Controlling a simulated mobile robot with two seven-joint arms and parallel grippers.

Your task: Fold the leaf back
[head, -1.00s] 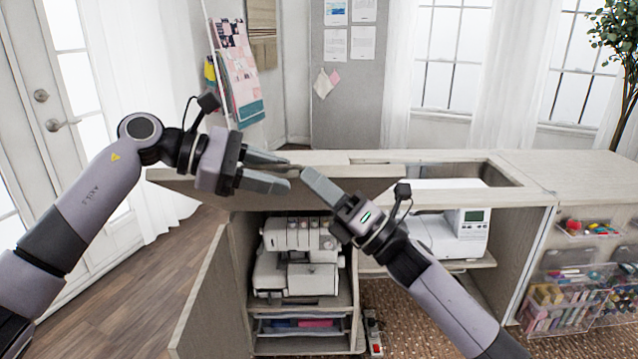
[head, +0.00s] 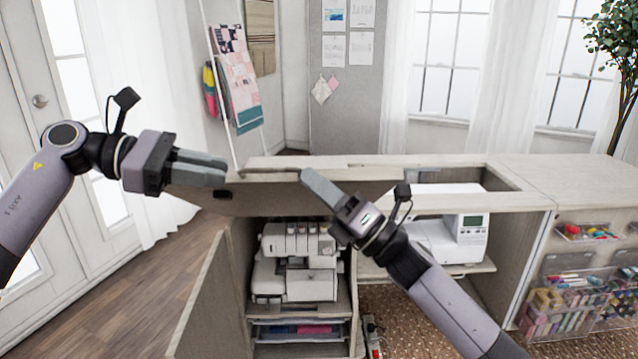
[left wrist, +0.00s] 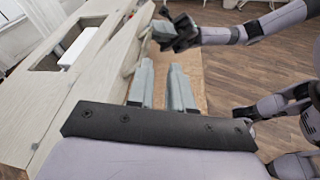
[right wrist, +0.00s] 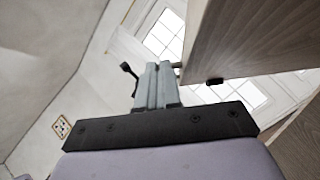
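The leaf (head: 275,198) is a pale wooden panel along the left front of the cabinet top, standing out over the open lower bay. It looks tilted in the left wrist view (left wrist: 108,78). My left gripper (head: 226,172) is at its left part; its fingers (left wrist: 160,80) are a little apart with nothing seen between them. Whether they touch the leaf I cannot tell. My right gripper (head: 306,175) is shut and empty at the leaf's upper edge. In the right wrist view its fingertips (right wrist: 158,68) are close beside the leaf's wooden face (right wrist: 255,45).
The cabinet top (head: 575,180) has a rectangular opening with a white sewing machine (head: 468,232) below. A white serger (head: 298,265) stands in the lower left bay. A cabinet door (head: 205,300) hangs open at the left. Clear bins (head: 565,295) hang at the right.

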